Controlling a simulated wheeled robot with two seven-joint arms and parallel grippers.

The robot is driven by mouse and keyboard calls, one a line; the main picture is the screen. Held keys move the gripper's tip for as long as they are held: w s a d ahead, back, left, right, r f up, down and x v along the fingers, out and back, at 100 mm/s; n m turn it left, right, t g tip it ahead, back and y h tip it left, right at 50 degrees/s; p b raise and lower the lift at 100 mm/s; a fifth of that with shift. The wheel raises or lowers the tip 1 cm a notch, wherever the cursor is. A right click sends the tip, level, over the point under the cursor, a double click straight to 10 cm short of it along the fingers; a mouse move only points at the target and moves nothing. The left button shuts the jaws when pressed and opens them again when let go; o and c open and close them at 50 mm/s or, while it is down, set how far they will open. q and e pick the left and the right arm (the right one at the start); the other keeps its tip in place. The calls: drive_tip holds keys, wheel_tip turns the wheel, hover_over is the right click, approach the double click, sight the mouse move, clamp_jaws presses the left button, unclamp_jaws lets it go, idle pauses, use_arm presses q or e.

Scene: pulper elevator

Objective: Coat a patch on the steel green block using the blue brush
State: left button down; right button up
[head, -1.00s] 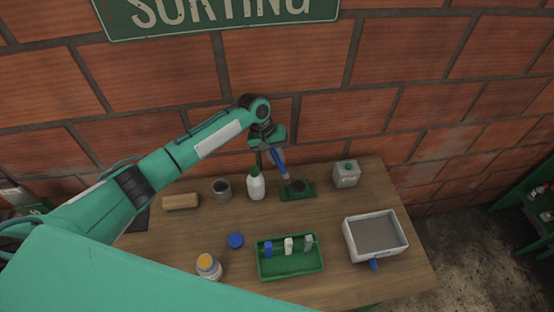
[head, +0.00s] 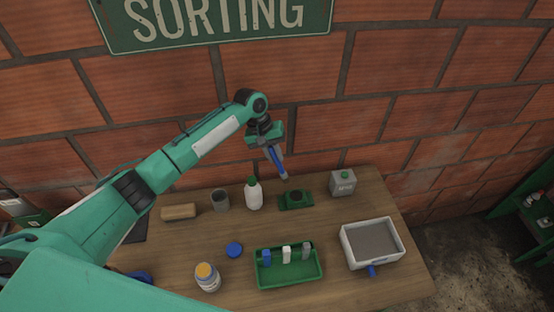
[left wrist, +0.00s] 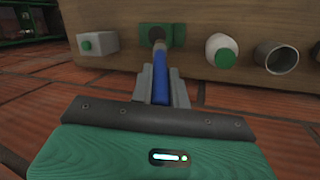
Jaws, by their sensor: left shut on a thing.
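My left gripper (head: 270,150) is shut on the blue brush (head: 278,163); the brush also shows in the left wrist view (left wrist: 161,85), between the fingers. In the left wrist view, the brush tip overlaps the green block (left wrist: 174,31) in the picture; a gap appears in the head view. My right gripper is not in view.
The brick wall rises behind.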

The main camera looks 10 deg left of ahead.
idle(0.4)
use_arm(q)
drive_tip(key=shift+s+d+f, duration=0.3)
drive_tip(key=shift+s, duration=0.35)
